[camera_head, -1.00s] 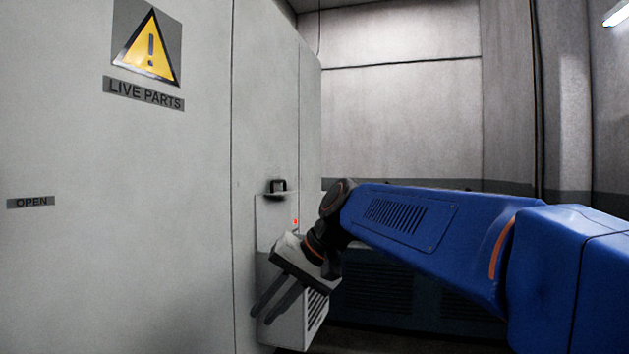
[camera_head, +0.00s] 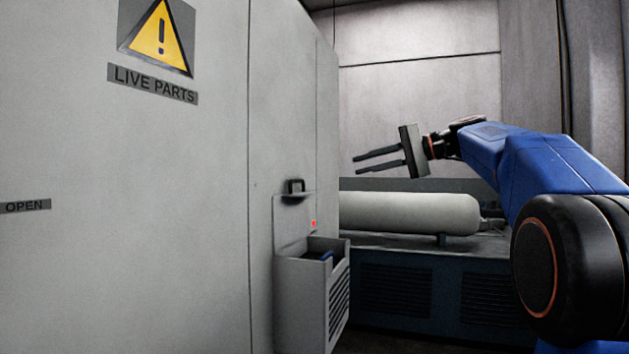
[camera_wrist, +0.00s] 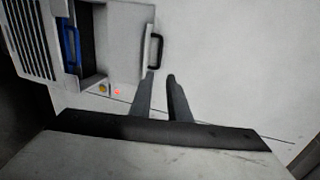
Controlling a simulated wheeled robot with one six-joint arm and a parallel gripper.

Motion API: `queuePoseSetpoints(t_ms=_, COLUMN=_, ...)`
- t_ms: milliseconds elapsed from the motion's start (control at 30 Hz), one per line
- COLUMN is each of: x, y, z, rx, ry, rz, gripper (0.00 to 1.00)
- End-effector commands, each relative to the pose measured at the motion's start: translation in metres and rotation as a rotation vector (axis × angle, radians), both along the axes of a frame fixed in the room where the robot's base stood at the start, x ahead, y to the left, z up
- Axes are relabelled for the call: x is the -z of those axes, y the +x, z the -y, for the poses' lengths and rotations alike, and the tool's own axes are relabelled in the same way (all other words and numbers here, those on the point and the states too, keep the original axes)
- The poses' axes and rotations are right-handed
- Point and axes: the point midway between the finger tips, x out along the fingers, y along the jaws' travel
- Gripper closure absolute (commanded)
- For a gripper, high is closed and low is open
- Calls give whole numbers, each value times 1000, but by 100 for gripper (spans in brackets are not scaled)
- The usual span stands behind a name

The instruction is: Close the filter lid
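A grey filter box (camera_head: 310,300) with a slotted side is mounted on the pale cabinet. Its top is open. The filter lid (camera_head: 290,220) stands upright against the cabinet, with a black handle (camera_head: 293,188) near its upper edge. The lid (camera_wrist: 124,35) and its handle (camera_wrist: 154,51) also show in the wrist view. A filter with a blue handle (camera_wrist: 70,44) sits inside the box. My gripper (camera_head: 356,166) is empty in the air, to the right of the lid and a little higher in the head view. Its two fingers are parallel with a gap between them.
A red light (camera_head: 313,223) glows beside the lid, and the wrist view shows an amber knob (camera_wrist: 103,88) next to it. A large pale cylinder (camera_head: 410,213) lies on a dark bench (camera_head: 400,290) behind. The cabinet front (camera_head: 150,200) is flat.

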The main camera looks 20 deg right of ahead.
Motion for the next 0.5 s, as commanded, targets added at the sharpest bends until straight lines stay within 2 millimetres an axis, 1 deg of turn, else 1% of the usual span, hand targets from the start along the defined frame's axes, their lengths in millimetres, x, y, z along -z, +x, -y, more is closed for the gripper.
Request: queuePoseSetpoints(t_ms=500, x=20, y=43, z=-62, rx=-4, ry=-1, rz=-2, gripper=84)
